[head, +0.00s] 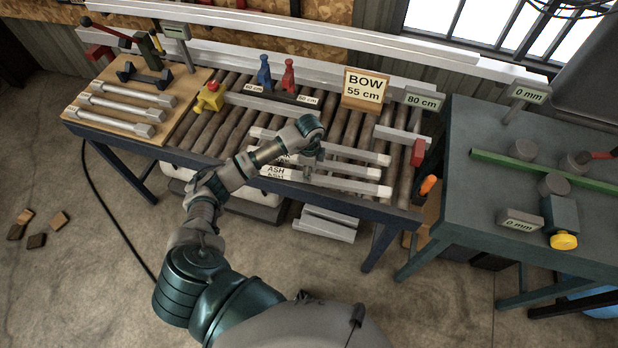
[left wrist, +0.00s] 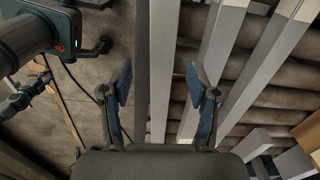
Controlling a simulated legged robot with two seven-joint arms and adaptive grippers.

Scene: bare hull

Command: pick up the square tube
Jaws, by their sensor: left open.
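Several pale square-section bars lie side by side on the roller table. The front bar (head: 350,186) is near the front rail, with another bar (head: 360,155) behind it. I cannot tell which one is the square tube. In the left wrist view my left gripper (left wrist: 160,88) is open, with nothing held. Pale bars (left wrist: 215,60) lie just right of the right finger. My right gripper is out of view.
A wooden board (head: 160,85) with bars is at left. A green-grey bench (head: 480,215) is at right.

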